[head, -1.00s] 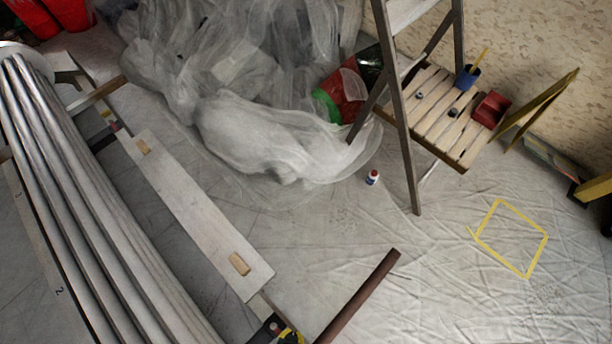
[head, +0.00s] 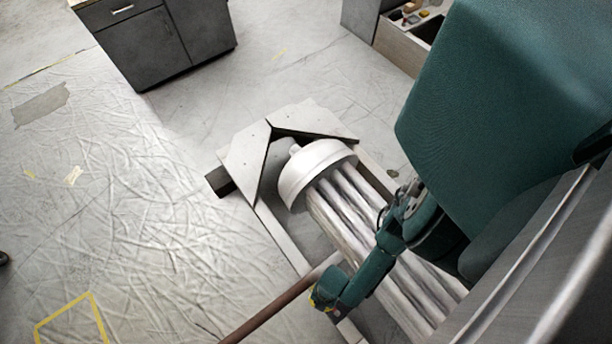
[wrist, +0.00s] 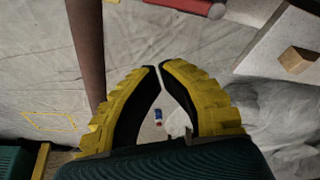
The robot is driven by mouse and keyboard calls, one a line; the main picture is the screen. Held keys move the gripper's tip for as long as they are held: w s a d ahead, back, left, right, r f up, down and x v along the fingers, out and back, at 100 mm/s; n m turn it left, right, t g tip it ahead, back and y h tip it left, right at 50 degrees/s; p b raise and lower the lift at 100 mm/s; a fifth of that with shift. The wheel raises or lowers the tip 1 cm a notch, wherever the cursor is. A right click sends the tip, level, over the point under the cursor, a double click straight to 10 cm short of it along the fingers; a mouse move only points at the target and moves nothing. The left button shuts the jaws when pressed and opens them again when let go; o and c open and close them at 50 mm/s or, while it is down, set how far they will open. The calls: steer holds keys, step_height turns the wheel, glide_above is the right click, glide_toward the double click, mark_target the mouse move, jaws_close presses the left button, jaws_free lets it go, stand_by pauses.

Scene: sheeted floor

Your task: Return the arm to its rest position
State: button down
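My gripper (wrist: 157,68) points down over the sheeted floor in the wrist view. Its two yellow and black fingers curve in until their tips almost meet, and I see nothing held between them. In the head view my green arm reaches in from the right, folded low, with the gripper (head: 326,297) small near the bottom centre. It appears just above or beside the pale board frame (head: 283,237); I cannot tell the exact gap. The fingertips are too small to read there.
A ribbed pale column with a white round end (head: 318,170) lies beside my arm. A brown pole (head: 275,312) passes near the gripper. A small bottle (wrist: 158,116) stands on the floor. A grey cabinet (head: 150,45) is at the back. The sheeted floor at left is mostly clear.

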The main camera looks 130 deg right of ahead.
steer(key=shift+r, duration=0.8)
